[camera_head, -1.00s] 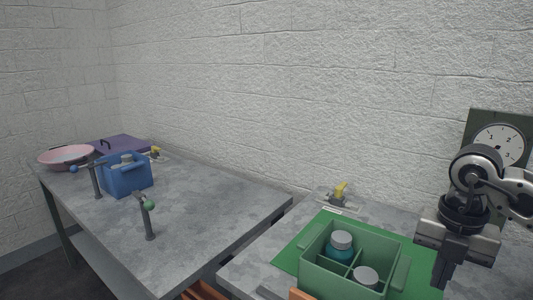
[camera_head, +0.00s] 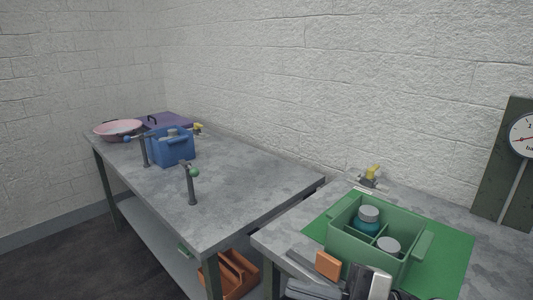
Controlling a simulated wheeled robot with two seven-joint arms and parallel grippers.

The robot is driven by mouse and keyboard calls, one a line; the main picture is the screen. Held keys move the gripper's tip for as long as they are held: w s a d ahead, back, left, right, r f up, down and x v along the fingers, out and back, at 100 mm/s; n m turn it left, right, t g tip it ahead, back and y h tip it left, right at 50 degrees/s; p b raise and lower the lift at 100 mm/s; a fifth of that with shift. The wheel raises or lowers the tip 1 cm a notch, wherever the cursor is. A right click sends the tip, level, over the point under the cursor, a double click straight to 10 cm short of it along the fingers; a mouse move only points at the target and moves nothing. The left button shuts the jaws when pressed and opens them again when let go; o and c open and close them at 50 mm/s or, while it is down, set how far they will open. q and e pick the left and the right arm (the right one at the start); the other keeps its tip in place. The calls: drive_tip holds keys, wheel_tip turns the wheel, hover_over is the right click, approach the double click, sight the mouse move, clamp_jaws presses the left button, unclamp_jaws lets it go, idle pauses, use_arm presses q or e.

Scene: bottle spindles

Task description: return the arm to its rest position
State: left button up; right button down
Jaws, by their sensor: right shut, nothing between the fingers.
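My right gripper (camera_head: 318,290) shows at the bottom edge, in front of the green crate, partly cut off by the frame. It is shut and empty. The green divided crate (camera_head: 361,256) stands on a green mat (camera_head: 452,258) on the near table. It holds a teal bottle with a grey cap (camera_head: 368,219) and another grey-capped bottle (camera_head: 388,246). My left gripper is not in view.
An orange block (camera_head: 328,265) lies by the crate's front left. A yellow-topped fixture (camera_head: 371,174) stands behind the crate. The far table (camera_head: 245,180) carries a blue crate (camera_head: 172,149), a pink bowl (camera_head: 118,129) and two spindle posts. A gauge (camera_head: 525,136) stands right.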

drive_tip(key=w+d+f+m+t+h, duration=0.1)
drive_tip(key=d+f+m+t+h, duration=0.3)
drive_tip(key=f+m+t+h, duration=0.45)
drive_tip(key=w+d+f+m+t+h, duration=0.1)
drive_tip(key=d+f+m+t+h, duration=0.3)
drive_tip(key=m, duration=0.7)
drive_tip(key=s+f+m+g+h, duration=0.4)
drive_tip(key=s+f+g, duration=0.2)
drive_tip(key=s+f, duration=0.3)
wheel_tip(320, 180, down, 5)
drive_tip(key=shift+s+d+r+g, duration=0.1)
drive_tip(key=shift+s+d+g, duration=0.15)
drive_tip(key=shift+s+g, duration=0.15)
